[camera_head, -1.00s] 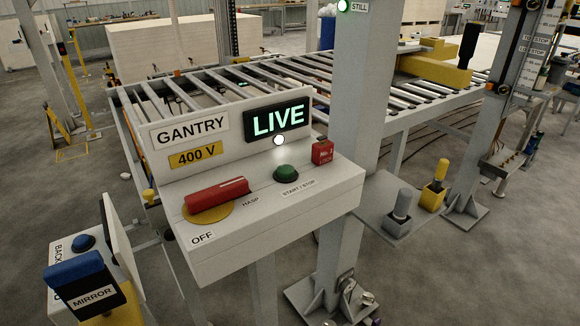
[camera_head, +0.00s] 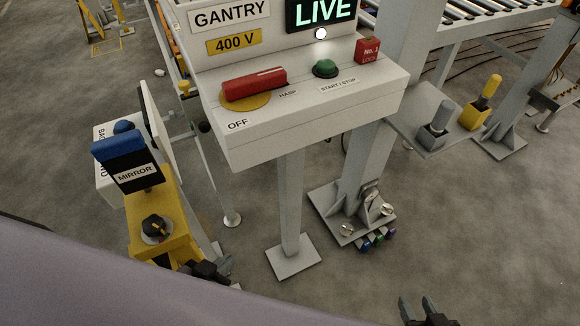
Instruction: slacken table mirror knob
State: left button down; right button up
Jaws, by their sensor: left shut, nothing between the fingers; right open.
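The black table mirror knob (camera_head: 156,227) sits on top of a yellow stand (camera_head: 172,200) at the lower left. Above it is a black block with a blue top and a MIRROR label (camera_head: 136,174), and the thin mirror panel (camera_head: 155,125) is seen nearly edge-on behind. My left gripper (camera_head: 218,268) is shut and empty, low and to the right of the knob, apart from it and partly hidden by my own pale body edge. My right gripper (camera_head: 428,306) is open and empty at the bottom edge, far right of the knob.
The gantry panel (camera_head: 310,110) stands above, with a red handle (camera_head: 254,85), a green button (camera_head: 325,68) and a lit LIVE sign (camera_head: 322,10). Its post (camera_head: 290,205) and a grey column foot (camera_head: 335,220) stand right of the mirror stand. Floor between the grippers is clear.

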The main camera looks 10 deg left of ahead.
aim_at(154, 226)
jog(key=k+u, duration=0.15)
jog(key=u, duration=0.3)
jog(key=k+l+u, duration=0.1)
jog(key=u, duration=0.35)
jog(key=k+j+u, duration=0.1)
jog(key=k+u, duration=0.15)
jog(key=u, duration=0.2)
